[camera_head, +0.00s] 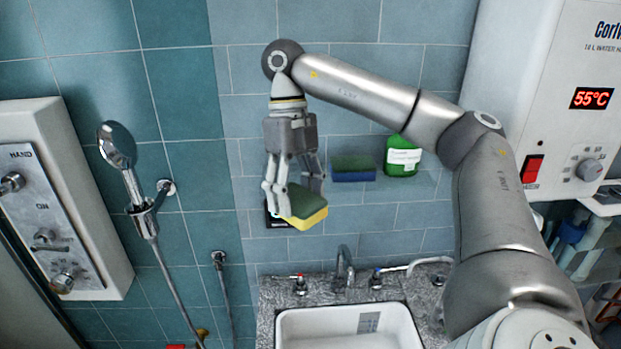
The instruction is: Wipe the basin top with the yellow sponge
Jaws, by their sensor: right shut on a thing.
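My right gripper (294,192) points down and is shut on a sponge (308,221) with a green top and yellow underside. It holds the sponge in the air, above and behind the near basin edge in the picture, in front of the tiled wall. The basin (284,320) is white, set in a speckled grey stone top (318,291), and is cut off by the lower picture edge. The sponge is apart from the basin. My left gripper is not in view.
A blue and green sponge (353,175) and a green bottle (403,160) sit at the wall. A tap (344,268) with two handles stands behind the basin. A water heater (560,80) is at right. A shower panel (65,215) and hand shower (118,145) are at left.

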